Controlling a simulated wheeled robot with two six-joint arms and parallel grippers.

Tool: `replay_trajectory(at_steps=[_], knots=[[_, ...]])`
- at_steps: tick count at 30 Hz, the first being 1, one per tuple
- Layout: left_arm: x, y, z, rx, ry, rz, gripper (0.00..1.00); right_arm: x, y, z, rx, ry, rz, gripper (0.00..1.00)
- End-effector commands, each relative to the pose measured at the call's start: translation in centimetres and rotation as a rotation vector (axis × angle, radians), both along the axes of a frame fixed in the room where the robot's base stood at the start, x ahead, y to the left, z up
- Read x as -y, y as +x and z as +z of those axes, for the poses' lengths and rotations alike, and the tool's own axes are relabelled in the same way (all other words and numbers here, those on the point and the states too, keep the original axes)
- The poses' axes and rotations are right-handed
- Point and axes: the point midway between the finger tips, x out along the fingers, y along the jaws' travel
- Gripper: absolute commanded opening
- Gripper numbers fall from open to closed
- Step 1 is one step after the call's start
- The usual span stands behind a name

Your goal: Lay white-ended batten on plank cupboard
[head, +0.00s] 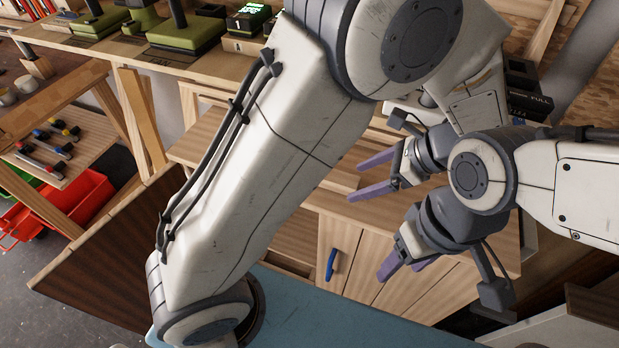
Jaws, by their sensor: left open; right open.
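The plank cupboard (346,243) is in the middle of the head view, with vertical wooden planks on its front and a blue handle (332,265). My large pale arm hides part of it. My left gripper (356,181) is open, its purple fingers apart over the cupboard's upper part. My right gripper (400,273) is open in front of the plank front, lower and a little to the right. I see nothing between either pair of fingers. I cannot make out a white-ended batten; my arms hide much of the middle and right.
A blue surface (340,325) lies at the bottom. A brown panel (105,265) stands at the left. Red bins (70,205) and a board with small tools (50,150) are further left. Green-based devices (185,33) stand on a wooden shelf along the top.

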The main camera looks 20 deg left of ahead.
Motion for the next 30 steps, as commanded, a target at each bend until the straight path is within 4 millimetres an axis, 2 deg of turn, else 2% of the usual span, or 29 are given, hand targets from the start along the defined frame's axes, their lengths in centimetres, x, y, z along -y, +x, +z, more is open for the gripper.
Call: replay_trajectory(at_steps=[1, 5, 8, 18, 25, 30], knots=[[0.1, 0.6, -1.7, -0.012, 0.028, -0.026, 0.82, 0.0, 0.0, -1.3, 0.001, 0.001, 0.0, 0.59], [0.0, 1.5, -2.5, -0.028, 0.072, -0.06, 0.82, 0.0, 0.0, -1.9, 0.001, 0.001, 0.003, 0.59], [-0.8, 1.7, -2.6, -0.032, 0.083, -0.064, 0.82, 0.0, 0.0, -1.8, 0.001, 0.001, 0.005, 0.59], [-6.6, 1.9, -2.4, -0.032, 0.082, -0.063, 0.82, 0.0, 0.0, -1.5, 0.001, 0.001, 0.005, 0.59], [-8.2, 1.9, -2.5, -0.031, 0.082, -0.064, 0.82, 0.0, 0.0, -1.4, 0.001, 0.001, 0.005, 0.59], [-10.9, 2.0, -2.4, -0.032, 0.082, -0.061, 0.82, 0.0, 0.0, -1.3, 0.001, 0.001, 0.005, 0.59]])
